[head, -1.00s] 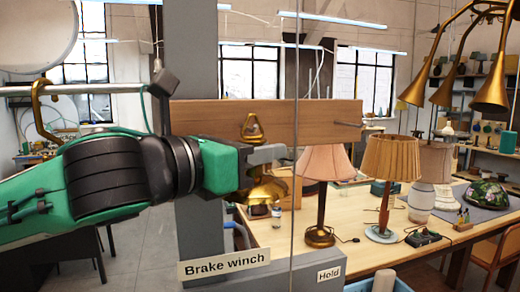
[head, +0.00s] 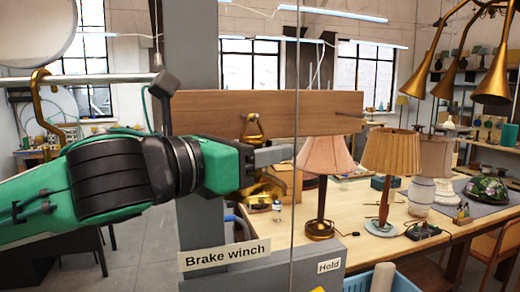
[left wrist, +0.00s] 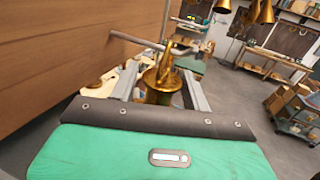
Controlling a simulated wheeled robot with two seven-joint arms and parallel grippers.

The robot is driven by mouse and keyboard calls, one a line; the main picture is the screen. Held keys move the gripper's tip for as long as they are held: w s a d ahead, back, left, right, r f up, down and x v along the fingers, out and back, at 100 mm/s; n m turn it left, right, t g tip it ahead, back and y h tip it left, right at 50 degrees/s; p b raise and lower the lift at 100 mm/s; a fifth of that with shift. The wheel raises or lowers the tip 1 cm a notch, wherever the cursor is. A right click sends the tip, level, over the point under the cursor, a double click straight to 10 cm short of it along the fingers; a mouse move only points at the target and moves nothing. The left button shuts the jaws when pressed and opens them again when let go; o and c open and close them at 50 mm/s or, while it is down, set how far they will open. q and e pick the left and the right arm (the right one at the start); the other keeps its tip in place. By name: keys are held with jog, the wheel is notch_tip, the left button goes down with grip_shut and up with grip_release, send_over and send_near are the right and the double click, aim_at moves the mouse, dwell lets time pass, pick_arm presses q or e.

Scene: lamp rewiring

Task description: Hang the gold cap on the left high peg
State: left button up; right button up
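The gold cap (head: 262,188) is a brass bell shape with a loop on top. In the head view it is upright at the left part of a wooden board (head: 300,112), its middle hidden behind my left gripper (head: 272,156). In the left wrist view the cap (left wrist: 162,84) stands between the two grey fingers of the left gripper (left wrist: 160,88), with gaps visible on both sides, so the fingers look open around it. The left peg is hidden, and I cannot tell how the loop sits on it. My right gripper is not in view.
A bare metal peg (head: 350,115) sticks out at the board's right end. A thin vertical cable (head: 294,220) runs close to the left fingertips. Lamps with shades (head: 325,165) stand on the workbench behind. A brass hook (head: 42,105) hangs from a rail at the left.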

pick_arm(q)
jog(key=shift+s+a, duration=0.1)
jog(key=shift+s+a, duration=0.15)
jog(key=shift+a, duration=0.1)
jog(key=b+v, duration=0.4)
jog(key=v, duration=0.9)
dwell(1.3)
